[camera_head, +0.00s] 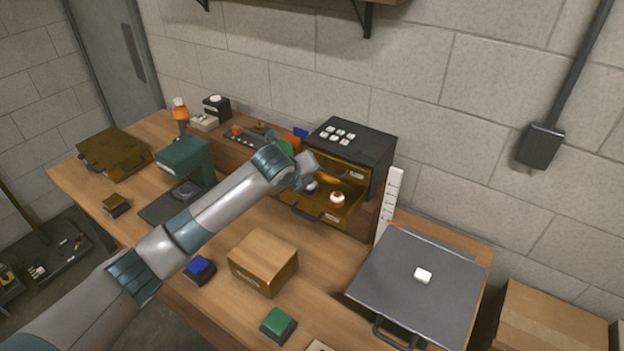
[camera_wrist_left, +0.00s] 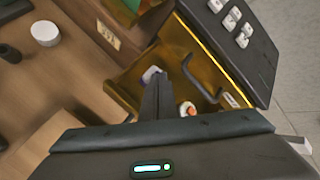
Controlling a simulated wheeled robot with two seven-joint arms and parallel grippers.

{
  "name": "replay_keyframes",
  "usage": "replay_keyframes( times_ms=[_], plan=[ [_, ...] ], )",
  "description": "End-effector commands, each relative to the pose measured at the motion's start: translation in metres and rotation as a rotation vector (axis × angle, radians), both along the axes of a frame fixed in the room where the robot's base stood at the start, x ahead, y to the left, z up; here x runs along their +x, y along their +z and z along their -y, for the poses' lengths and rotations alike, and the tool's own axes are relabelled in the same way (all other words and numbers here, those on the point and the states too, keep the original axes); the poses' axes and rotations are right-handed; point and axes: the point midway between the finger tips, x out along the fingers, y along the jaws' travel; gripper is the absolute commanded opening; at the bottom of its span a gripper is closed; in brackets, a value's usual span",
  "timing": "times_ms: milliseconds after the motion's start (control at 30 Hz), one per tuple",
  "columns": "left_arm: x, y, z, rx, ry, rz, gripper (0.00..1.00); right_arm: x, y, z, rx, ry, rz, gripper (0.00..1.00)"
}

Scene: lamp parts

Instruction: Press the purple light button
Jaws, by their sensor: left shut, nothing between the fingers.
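A small white and purple button (camera_head: 311,187) sits in the open amber drawer (camera_head: 345,207) of a dark cabinet (camera_head: 357,148). In the left wrist view the purple button (camera_wrist_left: 151,74) shows just beyond my fingertips, partly hidden by them. A white and red-orange button (camera_head: 337,198) sits to its right; it also shows in the wrist view (camera_wrist_left: 187,108). My left gripper (camera_head: 308,181) is shut and empty, above the drawer's left part and close to the purple button. I cannot tell whether it touches the button. My right gripper is not in view.
White keys top the cabinet. A wooden box (camera_head: 263,262), a blue button (camera_head: 199,269) and a green button (camera_head: 278,324) stand in front. A grey lidded case (camera_head: 420,290) lies at the right, beside a white ruler (camera_head: 388,207). A green machine (camera_head: 185,157) stands at the left.

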Motion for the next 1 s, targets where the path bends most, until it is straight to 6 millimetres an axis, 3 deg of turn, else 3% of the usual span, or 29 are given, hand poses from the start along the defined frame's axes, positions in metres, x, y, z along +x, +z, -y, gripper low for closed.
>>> replay_keyframes(
  times_ms=[167, 667, 1000],
  plan=[
    [-0.002, 0.008, -0.003, -0.002, -0.001, 0.002, 0.0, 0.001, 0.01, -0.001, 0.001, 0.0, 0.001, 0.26],
    [-0.002, 0.012, -0.003, -0.004, -0.002, 0.005, 0.0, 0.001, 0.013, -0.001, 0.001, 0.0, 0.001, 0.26],
    [-0.002, 0.04, -0.003, -0.004, -0.002, 0.005, 0.0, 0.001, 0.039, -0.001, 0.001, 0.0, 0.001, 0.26]
  ],
)
